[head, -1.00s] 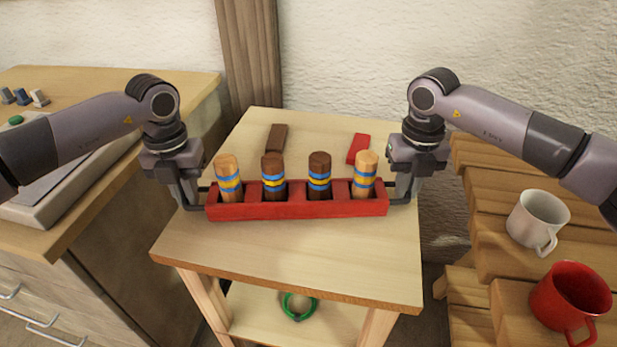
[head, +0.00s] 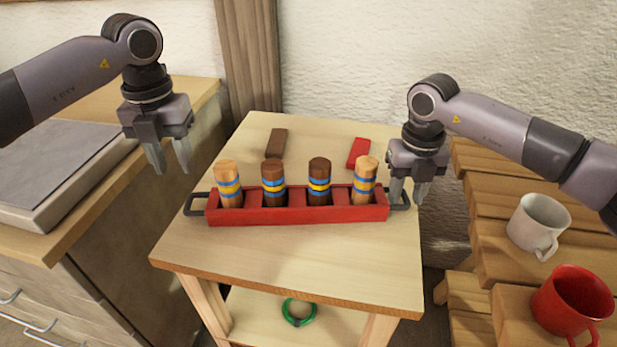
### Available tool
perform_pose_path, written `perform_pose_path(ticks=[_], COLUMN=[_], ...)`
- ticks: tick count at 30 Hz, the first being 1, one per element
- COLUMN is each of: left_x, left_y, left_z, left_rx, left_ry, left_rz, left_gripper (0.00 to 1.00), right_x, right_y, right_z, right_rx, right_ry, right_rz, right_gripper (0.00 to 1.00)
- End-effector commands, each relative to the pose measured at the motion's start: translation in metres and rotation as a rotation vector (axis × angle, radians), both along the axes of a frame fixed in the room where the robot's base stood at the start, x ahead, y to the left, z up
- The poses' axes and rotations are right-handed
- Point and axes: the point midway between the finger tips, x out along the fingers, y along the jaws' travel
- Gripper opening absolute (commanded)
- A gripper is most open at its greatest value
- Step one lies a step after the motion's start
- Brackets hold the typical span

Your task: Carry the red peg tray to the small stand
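The red peg tray (head: 300,215) rests on the small wooden stand (head: 290,268). Several upright pegs with blue and yellow bands stand in it, such as a light one (head: 228,188) at its left end and a dark one (head: 319,175) near the middle. My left gripper (head: 169,168) is open and empty, above and left of the tray's left black handle (head: 193,207). My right gripper (head: 407,198) has its fingers apart at the tray's right handle, which they partly hide.
A brown block (head: 276,142) and a red block (head: 358,152) lie behind the tray. A green ring (head: 299,311) lies on the stand's lower shelf. A white mug (head: 538,225) and a red mug (head: 571,300) stand on slatted wood at right. A cabinet (head: 105,285) is at left.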

Motion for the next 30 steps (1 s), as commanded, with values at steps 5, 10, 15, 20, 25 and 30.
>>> perform_pose_path(ticks=[5, 10, 15, 20, 25, 30], left_x=[0.0, 0.0, 0.0, 0.0, 0.0, 0.0], left_y=[0.0, 0.0, 0.0, 0.0, 0.0, 0.0], left_z=[0.023, 0.029, 0.029, 0.029, 0.028, 0.028], left_rx=[0.0, 0.0, 0.0, 0.0, 0.0, 0.0], left_ry=[0.0, 0.001, 0.001, 0.001, 0.001, 0.001], left_rz=[0.001, 0.001, 0.0, 0.001, 0.001, 0.001], left_gripper=[0.38, 0.38, 0.38, 0.38, 0.38, 0.38], right_x=[0.0, 0.001, 0.001, 0.001, 0.0, 0.0], right_y=[0.0, 0.0, 0.0, 0.0, 0.0, 0.0], right_z=[0.0, 0.008, 0.037, 0.072, 0.102, 0.117], right_rx=[0.0, 0.001, 0.001, 0.0, 0.0, 0.0], right_ry=[0.0, -0.002, -0.005, -0.004, -0.003, 0.0], right_rz=[0.0, 0.0, 0.0, 0.001, 0.0, 0.0], right_gripper=[0.38, 0.38, 0.38, 0.38, 0.38, 0.38])
